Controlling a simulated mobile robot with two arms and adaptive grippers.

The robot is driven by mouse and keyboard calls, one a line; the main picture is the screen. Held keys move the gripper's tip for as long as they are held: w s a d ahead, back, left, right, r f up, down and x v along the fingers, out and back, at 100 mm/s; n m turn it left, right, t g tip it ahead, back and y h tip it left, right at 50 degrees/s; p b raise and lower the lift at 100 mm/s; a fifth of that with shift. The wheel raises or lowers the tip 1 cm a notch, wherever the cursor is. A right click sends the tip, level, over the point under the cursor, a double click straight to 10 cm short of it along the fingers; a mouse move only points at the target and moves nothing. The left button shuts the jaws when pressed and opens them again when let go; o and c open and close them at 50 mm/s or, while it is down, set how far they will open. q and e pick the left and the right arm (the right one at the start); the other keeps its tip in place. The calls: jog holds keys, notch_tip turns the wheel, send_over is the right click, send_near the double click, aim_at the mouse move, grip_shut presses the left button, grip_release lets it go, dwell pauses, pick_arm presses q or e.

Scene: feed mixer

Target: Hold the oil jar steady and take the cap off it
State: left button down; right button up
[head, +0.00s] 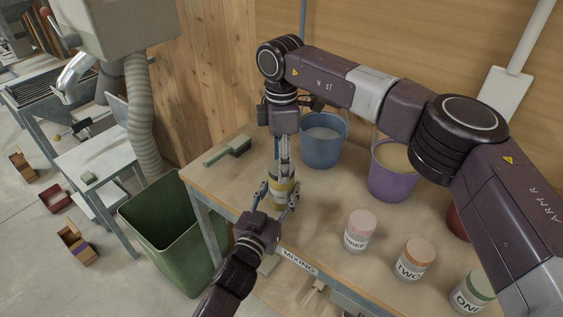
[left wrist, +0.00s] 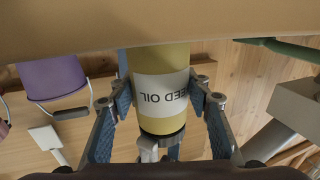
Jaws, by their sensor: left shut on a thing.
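The oil jar (head: 284,187) stands near the left end of the mixing table, yellow with a white label. In the left wrist view it is upside down, its label reading "FEED OIL" (left wrist: 160,92). My left gripper (head: 281,194) has its fingers on both sides of the jar and is shut on it. My right gripper (head: 283,168) points straight down onto the jar's top, with its fingers close together. The cap is hidden by those fingers, and I cannot tell whether they grip it.
A blue bucket (head: 322,147) and a purple bucket (head: 394,181) stand behind. Jars marked THREE (head: 359,231), TWO (head: 413,260) and ONE (head: 474,291) stand along the front. A green brush (head: 228,150) lies at the table's left; a green bin (head: 172,232) stands beside the table.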

pick_arm(q)
jog(key=shift+r, duration=0.1)
pick_arm(e)
jog(key=c, duration=0.3)
jog(key=n, duration=0.8)
jog(key=shift+n, duration=0.3)
jog(key=n, duration=0.3)
jog(key=shift+r+n, duration=0.1)
jog(key=shift+n, duration=0.3)
jog(key=n, duration=0.3)
jog(key=shift+n, duration=0.4)
jog(key=n, duration=0.3)
jog(key=shift+w, duration=0.1)
jog(key=n, duration=0.6)
pick_arm(q)
jog(key=shift+d, duration=0.1)
pick_arm(e)
jog(key=n, duration=0.5)
jog(key=shift+n, duration=0.3)
jog(key=n, duration=0.3)
jog(key=shift+n, duration=0.4)
jog(key=n, duration=0.3)
jog(key=shift+r+n, duration=0.1)
jog(key=shift+n, duration=0.3)
jog(key=n, duration=0.4)
jog(key=shift+n, duration=0.3)
